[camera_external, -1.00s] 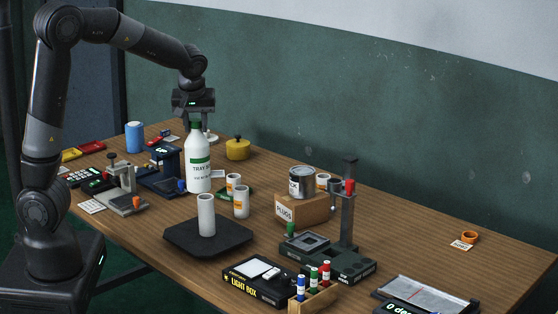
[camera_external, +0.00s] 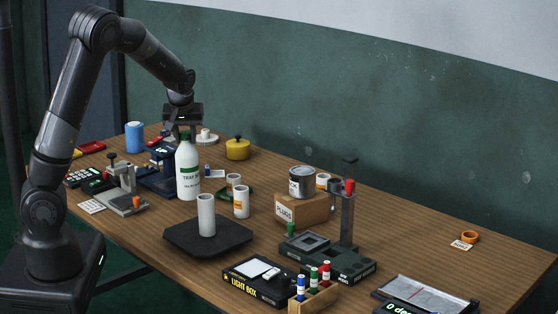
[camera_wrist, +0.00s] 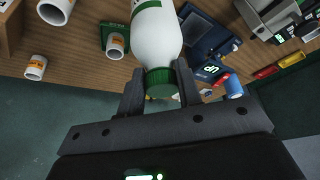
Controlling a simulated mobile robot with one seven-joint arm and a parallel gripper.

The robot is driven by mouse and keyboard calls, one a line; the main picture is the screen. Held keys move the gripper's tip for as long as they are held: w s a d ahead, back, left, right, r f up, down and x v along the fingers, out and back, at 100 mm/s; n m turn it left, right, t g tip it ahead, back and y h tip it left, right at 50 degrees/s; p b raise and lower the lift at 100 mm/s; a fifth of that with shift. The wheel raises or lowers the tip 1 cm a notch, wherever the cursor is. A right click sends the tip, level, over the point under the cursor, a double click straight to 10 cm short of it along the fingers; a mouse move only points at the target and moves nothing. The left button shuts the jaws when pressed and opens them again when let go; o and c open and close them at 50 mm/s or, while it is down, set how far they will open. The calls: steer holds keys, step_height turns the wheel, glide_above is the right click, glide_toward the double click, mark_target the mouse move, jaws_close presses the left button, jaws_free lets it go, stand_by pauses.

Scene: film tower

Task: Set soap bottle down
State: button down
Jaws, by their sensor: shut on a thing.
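The soap bottle (camera_external: 188,171) is white with a green cap and a green-banded label that starts with "TRAY". It is upright in the external view, its base low at the table (camera_external: 400,232), between the dark blue device and the small white canisters. I cannot tell whether the base touches the wood. My gripper (camera_external: 186,131) points down over the bottle and is shut on its top. In the wrist view, the two fingers (camera_wrist: 160,92) lie on either side of the green cap and neck of the bottle (camera_wrist: 156,35).
A dark blue device (camera_external: 157,180) stands close left of the bottle. Small canisters (camera_external: 241,202) with orange labels stand to its right. A black tray (camera_external: 178,238) with a white cylinder (camera_external: 206,214) is in front. A yellow pot (camera_external: 237,149) is behind. Bare wood lies at right.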

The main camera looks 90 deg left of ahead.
mark_target(185, 144)
steer(key=shift+f, duration=1.9)
steer(key=c, duration=1)
jaws_free()
steer(key=v, duration=1.2)
steer(key=shift+d, duration=0.1)
